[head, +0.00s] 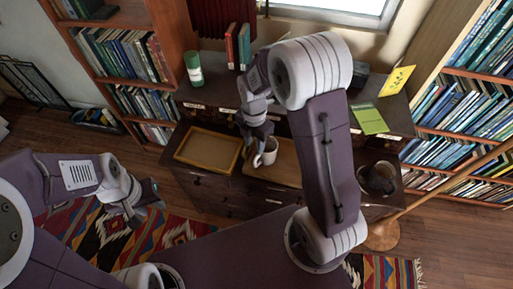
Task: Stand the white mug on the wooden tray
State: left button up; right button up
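The white mug (268,153) is upright at the left end of a tan wooden tray (288,168) on the dark cabinet. I cannot tell whether it touches the tray or is just above it. My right gripper (256,158) reaches down at the mug's left side, with a finger against or close to it. Its own wrist and arm hide part of the fingers, so its grip is unclear. My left gripper (145,208) hangs over the rug, away from the cabinet and empty; its finger gap is too small to read.
A tray with a yellowish rim (181,156) lies left of the mug. A green-and-white canister (194,70), red and green books (238,47) and a green sheet (369,119) are on the raised back part. A dark round bowl (377,178) stands at the right.

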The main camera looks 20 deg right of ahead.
jog(key=s+d+r+m, duration=0.1)
jog(key=s+m, duration=0.5)
jog(key=m, duration=0.6)
jog(key=s+r+m+t, duration=0.1)
jog(key=s+m, duration=0.4)
jog(key=m, duration=0.7)
jog(key=shift+s+d+r, duration=0.35)
jog(key=shift+d, duration=0.05)
